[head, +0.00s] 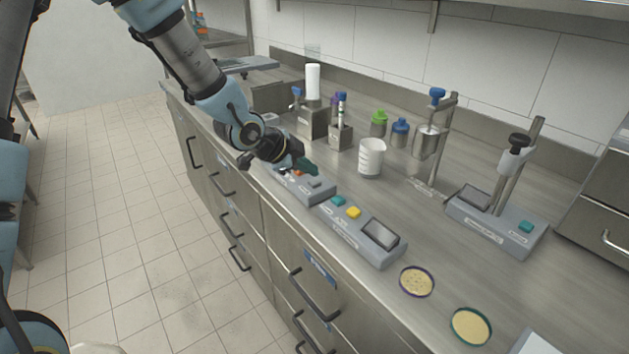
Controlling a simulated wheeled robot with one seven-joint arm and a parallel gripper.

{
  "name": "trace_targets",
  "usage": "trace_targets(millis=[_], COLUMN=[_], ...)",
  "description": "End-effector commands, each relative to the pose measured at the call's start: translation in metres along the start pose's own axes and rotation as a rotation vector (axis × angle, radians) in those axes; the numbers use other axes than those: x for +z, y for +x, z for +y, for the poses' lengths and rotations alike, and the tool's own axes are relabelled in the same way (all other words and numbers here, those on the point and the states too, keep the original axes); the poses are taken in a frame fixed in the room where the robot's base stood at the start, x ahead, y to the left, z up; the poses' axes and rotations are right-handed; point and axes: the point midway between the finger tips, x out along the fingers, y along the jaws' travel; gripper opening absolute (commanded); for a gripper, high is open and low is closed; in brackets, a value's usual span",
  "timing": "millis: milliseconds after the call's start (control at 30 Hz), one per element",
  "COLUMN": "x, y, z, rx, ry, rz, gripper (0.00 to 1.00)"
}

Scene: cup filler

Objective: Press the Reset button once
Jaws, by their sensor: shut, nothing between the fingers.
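My gripper (308,167) is shut and empty, with its dark green fingertips pointing right, over a grey control box (318,194). That box carries a grey block (314,183) and a small orange-red part (298,173), partly hidden by my gripper. I cannot tell whether my fingertips touch the box. A second grey control box (352,238) lies nearer, with a teal button (338,200), a yellow button (353,213) and a dark screen (380,233). The labels are too small to read, so I cannot tell which button is Reset.
A white measuring cup (371,158) stands behind the boxes. A stand device (490,222) with another teal button (526,227) is at the right. Green (378,124) and blue-capped (400,133) bottles stand behind. Two round dishes (416,282) (471,326) lie near the front edge.

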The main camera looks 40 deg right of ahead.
Motion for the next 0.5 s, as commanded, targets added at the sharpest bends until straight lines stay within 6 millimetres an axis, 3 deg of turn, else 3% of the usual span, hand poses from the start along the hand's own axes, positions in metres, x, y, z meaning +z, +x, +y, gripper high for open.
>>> trace_targets(millis=[500], x=[-0.024], y=[-0.033], z=[-0.024], rx=[0.0], ry=[0.001], rz=[0.0], gripper=[0.0])
